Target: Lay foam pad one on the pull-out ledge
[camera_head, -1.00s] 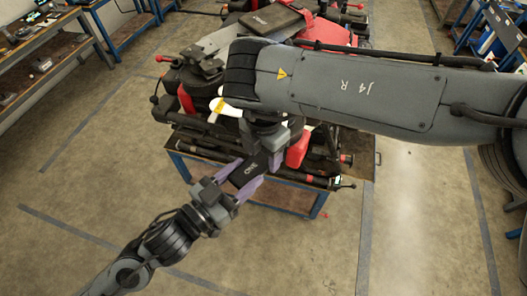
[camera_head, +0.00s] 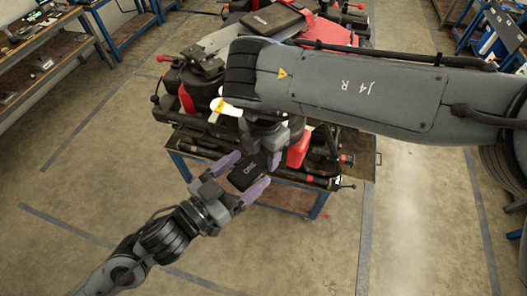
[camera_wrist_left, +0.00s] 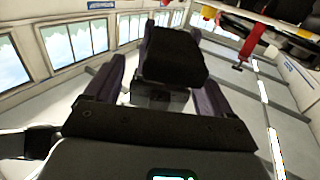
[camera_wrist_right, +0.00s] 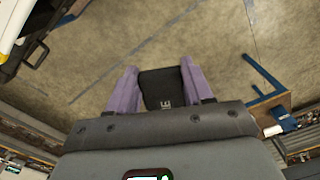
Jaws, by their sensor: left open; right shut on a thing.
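Foam pad one (camera_head: 246,176) is a small black block with "ONE" on its face, held in the air in front of the blue-framed cart. My right gripper (camera_wrist_right: 160,82) is shut on it, with a purple finger on each side in the right wrist view. In the head view, my right arm hides most of that grip. My left gripper (camera_head: 252,170) is open, its purple fingers on either side of the pad with gaps. The left wrist view also shows the pad (camera_wrist_left: 175,58) between the spread fingers. I cannot make out the pull-out ledge with certainty.
A red and black drone (camera_head: 200,85) with folded arms fills the cart top (camera_head: 360,145). A dark case (camera_head: 272,18) lies on top of it. Workbenches (camera_head: 75,50) stand at the left. The floor (camera_head: 90,170) in front and at left is clear.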

